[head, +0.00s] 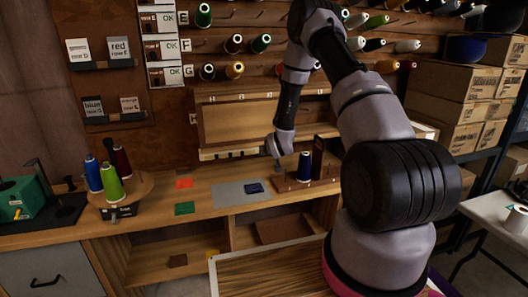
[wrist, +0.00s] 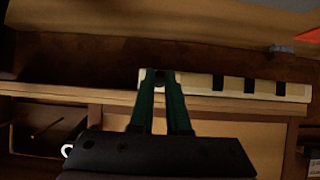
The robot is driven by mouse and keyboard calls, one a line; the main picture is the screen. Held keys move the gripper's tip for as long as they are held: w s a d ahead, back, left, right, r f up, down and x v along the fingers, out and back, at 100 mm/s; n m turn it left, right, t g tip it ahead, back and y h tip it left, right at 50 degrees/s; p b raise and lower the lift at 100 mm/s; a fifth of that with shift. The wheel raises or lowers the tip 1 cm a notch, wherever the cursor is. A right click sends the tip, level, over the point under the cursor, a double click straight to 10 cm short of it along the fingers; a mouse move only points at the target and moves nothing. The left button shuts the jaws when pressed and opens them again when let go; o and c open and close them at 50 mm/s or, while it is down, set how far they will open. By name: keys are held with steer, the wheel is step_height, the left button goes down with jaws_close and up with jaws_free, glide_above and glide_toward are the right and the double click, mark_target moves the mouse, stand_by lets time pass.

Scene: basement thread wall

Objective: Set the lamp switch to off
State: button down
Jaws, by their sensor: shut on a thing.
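A cream strip (head: 235,152) with dark marks runs along the lower edge of the wooden cabinet (head: 240,122) at the back of the bench. It also shows in the wrist view (wrist: 235,86), with several dark blocks along it. The fingers hide most of this knob. I cannot read any switch position, and no lamp is clearly visible.
A wooden rack with a dark blue spool (head: 305,167) stands just right of my gripper. A grey mat (head: 230,197) with a blue card lies below. A round stand with cones (head: 110,185) is further left.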

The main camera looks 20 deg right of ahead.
steer(key=shift+s+f+t, duration=0.1)
steer(key=shift+f+t, duration=0.6)
steer(key=shift+t, duration=0.7)
steer(key=c, duration=0.9)
jaws_free()
steer(key=v, duration=1)
steer(key=shift+s, duration=0.35)
